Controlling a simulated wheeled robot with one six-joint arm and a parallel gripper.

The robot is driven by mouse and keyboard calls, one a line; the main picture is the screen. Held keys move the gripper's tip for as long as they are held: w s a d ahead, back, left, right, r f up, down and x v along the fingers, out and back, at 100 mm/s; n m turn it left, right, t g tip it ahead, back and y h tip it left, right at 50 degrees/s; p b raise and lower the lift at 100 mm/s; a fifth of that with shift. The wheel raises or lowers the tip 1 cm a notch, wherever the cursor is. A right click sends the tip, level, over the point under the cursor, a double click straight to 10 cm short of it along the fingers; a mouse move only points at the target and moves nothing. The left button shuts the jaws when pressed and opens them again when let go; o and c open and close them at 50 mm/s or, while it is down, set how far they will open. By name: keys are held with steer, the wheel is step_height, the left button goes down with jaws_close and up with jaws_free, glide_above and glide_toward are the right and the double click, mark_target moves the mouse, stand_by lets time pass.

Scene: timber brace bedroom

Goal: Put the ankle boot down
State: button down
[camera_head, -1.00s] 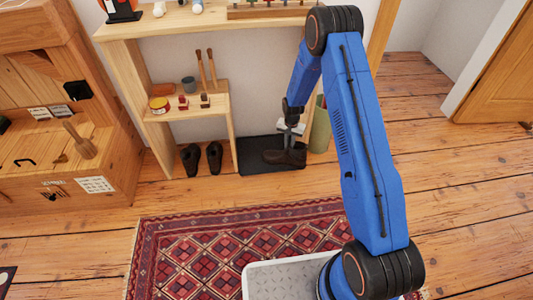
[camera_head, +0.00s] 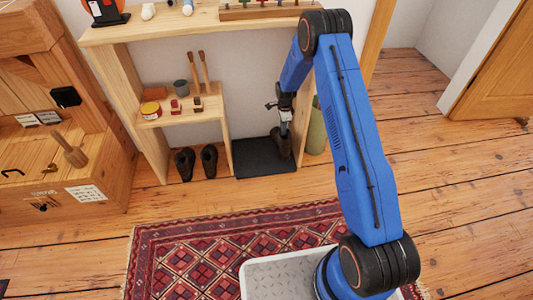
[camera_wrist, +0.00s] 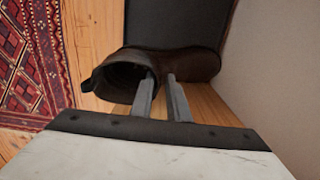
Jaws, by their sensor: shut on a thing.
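The dark brown ankle boot (camera_head: 281,144) is at the right end of a black mat (camera_head: 262,160) under the bench, beside its right-hand wooden upright. My gripper (camera_head: 285,126) reaches down to it and is shut on it. In the wrist view, my gripper's fingers (camera_wrist: 160,82) pinch the boot (camera_wrist: 203,63) near its collar, with the opening at left and the toe at right. The black mat (camera_wrist: 175,25) lies beyond it, with bare wood on the near side. I cannot tell whether the sole touches the floor or mat.
A pair of dark shoes (camera_head: 208,160) stands on the floor left of the mat. A green cylindrical thing (camera_head: 317,130) stands just right of the upright. A pale wall (camera_wrist: 275,70) is close at right in the wrist view. A patterned rug (camera_head: 205,250) lies in front.

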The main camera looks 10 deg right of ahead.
step_height(320, 180, down, 10)
steer(key=shift+r, duration=0.1)
steer(key=c, duration=1.7)
jaws_free()
steer(key=shift+r, duration=0.1)
step_height(320, 180, up, 12)
steer(key=shift+f, duration=0.1)
